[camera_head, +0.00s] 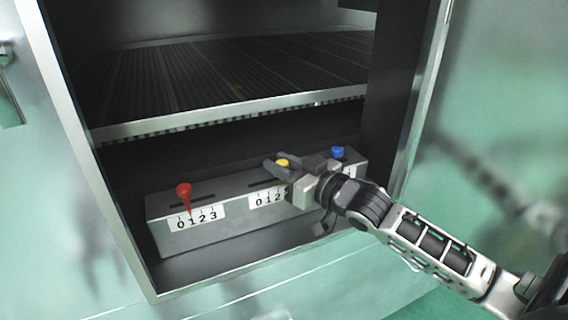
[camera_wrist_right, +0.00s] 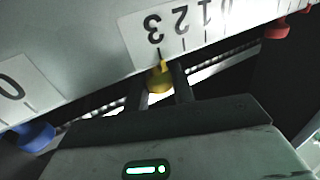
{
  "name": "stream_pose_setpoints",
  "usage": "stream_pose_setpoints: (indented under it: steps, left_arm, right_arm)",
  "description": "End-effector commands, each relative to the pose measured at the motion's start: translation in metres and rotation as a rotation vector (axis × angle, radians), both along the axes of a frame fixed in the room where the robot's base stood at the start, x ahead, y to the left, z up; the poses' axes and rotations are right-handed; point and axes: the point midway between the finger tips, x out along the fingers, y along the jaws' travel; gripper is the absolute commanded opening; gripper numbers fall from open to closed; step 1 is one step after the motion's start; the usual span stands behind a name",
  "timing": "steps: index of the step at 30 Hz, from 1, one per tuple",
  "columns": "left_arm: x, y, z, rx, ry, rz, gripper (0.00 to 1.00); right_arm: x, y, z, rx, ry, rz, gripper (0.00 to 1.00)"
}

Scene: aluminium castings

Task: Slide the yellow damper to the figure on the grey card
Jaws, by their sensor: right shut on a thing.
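The yellow damper (camera_head: 283,163) is the middle one on a grey box (camera_head: 225,230) inside the cabinet. My right gripper (camera_head: 281,168) is shut on its knob; in the right wrist view the yellow knob (camera_wrist_right: 160,77) sits between the fingers (camera_wrist_right: 163,85). Its pointer lies at the 3 end of the upside-down white number card (camera_wrist_right: 185,28). In the head view my gripper hides the right end of that card (camera_head: 268,198). I cannot make out a grey card in either view. My left gripper is not in view.
A red damper (camera_head: 184,190) stands to the left over its own 0-to-3 card (camera_head: 196,217). A blue damper (camera_head: 337,153) stands just right of my gripper. A ribbed shelf (camera_head: 235,80) lies above, and the cabinet's right wall (camera_head: 421,100) is close to my arm.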

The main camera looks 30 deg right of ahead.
Motion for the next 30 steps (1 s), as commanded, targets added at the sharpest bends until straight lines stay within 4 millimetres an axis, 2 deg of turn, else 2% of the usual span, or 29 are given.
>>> stream_pose_setpoints:
  steps: [5, 6, 8, 20, 23, 30]
  left_arm:
    - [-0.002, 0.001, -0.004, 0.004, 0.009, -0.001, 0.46]
    - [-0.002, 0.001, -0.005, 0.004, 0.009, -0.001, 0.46]
    - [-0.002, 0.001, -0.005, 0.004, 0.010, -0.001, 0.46]
    - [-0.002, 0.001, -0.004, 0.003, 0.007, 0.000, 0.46]
    - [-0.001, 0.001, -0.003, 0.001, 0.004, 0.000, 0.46]
    - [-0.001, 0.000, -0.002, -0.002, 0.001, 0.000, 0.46]
  right_arm:
    - [0.001, -0.005, 0.000, -0.009, 0.001, -0.013, 0.00]
    - [0.001, -0.006, 0.000, -0.009, 0.001, -0.014, 0.28]
    - [0.001, -0.006, 0.000, -0.009, 0.001, -0.014, 0.44]
    - [-0.005, -0.005, -0.001, -0.006, 0.002, -0.009, 0.44]
    - [-0.016, -0.007, -0.002, -0.006, 0.004, -0.009, 0.44]
    - [-0.057, -0.017, -0.002, -0.007, 0.007, -0.009, 0.44]
